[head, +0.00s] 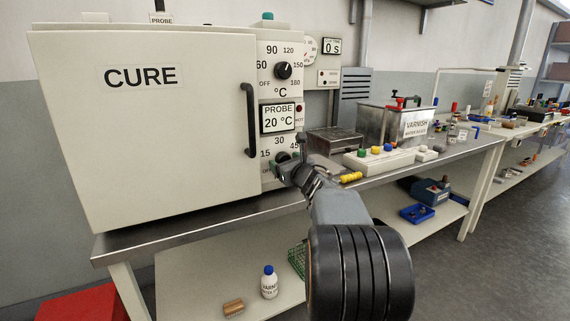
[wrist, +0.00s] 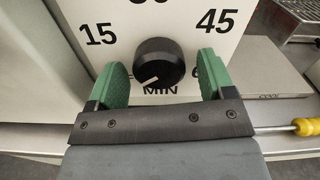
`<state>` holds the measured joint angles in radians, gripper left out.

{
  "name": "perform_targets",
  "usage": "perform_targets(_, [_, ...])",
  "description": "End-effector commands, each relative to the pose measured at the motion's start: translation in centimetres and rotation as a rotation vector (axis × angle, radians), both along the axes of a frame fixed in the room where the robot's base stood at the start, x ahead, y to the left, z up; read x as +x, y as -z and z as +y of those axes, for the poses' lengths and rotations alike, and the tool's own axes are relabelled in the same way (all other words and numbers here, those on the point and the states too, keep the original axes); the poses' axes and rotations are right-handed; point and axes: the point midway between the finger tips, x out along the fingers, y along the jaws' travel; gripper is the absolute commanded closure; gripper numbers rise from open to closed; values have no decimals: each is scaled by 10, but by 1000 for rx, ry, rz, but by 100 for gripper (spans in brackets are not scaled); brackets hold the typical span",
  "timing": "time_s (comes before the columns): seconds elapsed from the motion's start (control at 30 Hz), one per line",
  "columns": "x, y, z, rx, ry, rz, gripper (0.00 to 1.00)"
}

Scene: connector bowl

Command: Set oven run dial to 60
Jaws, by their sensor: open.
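The oven run dial is a round black knob (wrist: 158,60) on a white panel, with labels 15, 30 and 45 around it and MIN below. A white pointer line on its face points to the lower left. The label at lower right is mostly hidden by a finger; only a "6" shows. In the wrist view my gripper (wrist: 161,66) is open, with one green finger on each side of the knob; I cannot tell whether either touches it. In the head view my gripper (head: 288,166) is at the lower dial of the CURE oven (head: 150,130) and partly hides it.
A temperature dial (head: 283,71) and a PROBE display (head: 278,118) reading 20 °C are above on the same panel. The oven door handle (head: 249,120) is just left. A yellow-handled tool (head: 350,177) and a block with coloured knobs (head: 378,158) are to the right on the bench.

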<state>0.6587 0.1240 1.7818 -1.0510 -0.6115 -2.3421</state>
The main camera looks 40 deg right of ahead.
Motion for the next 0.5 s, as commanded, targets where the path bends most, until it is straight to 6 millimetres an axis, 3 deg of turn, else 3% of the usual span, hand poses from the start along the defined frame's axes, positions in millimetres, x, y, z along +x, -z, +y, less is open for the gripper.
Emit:
perform_targets(0.07, [0,0,0,0,0,0,28])
perform_targets(0.5, [0,0,0,0,0,0,70])
